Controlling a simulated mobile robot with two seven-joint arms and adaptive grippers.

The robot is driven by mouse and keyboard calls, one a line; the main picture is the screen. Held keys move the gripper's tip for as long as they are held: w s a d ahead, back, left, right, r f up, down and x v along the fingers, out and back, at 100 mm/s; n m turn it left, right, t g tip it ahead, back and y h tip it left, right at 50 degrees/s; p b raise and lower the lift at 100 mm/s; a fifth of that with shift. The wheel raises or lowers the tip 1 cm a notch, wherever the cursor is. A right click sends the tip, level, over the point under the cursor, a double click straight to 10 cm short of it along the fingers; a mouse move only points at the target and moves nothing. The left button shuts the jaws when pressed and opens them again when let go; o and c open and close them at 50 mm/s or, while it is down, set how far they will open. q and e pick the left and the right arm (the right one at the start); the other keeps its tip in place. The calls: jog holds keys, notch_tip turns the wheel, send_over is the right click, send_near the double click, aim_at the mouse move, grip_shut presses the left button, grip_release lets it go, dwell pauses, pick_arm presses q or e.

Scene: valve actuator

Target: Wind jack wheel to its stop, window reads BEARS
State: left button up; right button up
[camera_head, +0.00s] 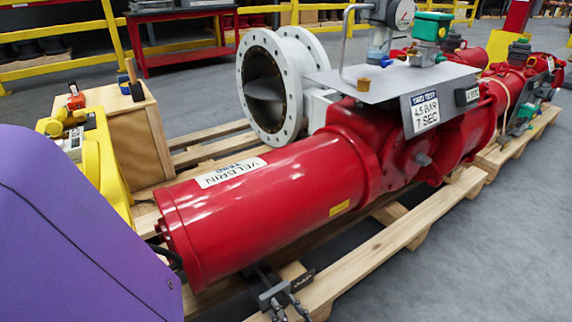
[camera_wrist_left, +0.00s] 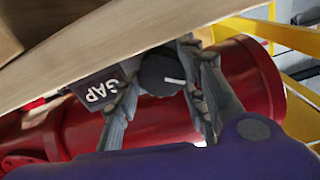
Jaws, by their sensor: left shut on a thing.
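In the left wrist view, a round black jack wheel (camera_wrist_left: 162,74) with a white index line sits between the two fingers of my left gripper (camera_wrist_left: 160,68), which is shut on it. Beside the wheel is a dark block with a window (camera_wrist_left: 97,89) showing white letters that read GAP, tilted in this view. In the head view, my left gripper (camera_head: 282,299) shows small at the bottom edge, below the red cylinder, and the wheel and window cannot be made out there. My right gripper is not in view.
The large red actuator cylinder (camera_head: 270,205) lies above the wooden pallet (camera_head: 385,250), close to the left gripper. A white flanged valve (camera_head: 291,90), a grey plate with a sign and a gauge stand behind. A yellow stand (camera_head: 105,160) and wooden box (camera_head: 125,125) are at left.

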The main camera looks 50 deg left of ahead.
pick_arm(q)
jog(key=shift+w+m, duration=0.15)
jog(key=shift+m, duration=1.3)
jog(key=shift+w+m, duration=0.15)
jog(key=shift+m, duration=1.3)
jog(key=shift+d, duration=0.1)
jog(key=o, duration=1.1)
jog(key=shift+f, duration=0.1)
jog(key=shift+s, duration=0.1)
jog(key=shift+s+d, duration=0.15)
jog(key=shift+d, duration=1.75)
jog(key=shift+s+d, duration=0.15)
jog(key=shift+d, duration=1.7)
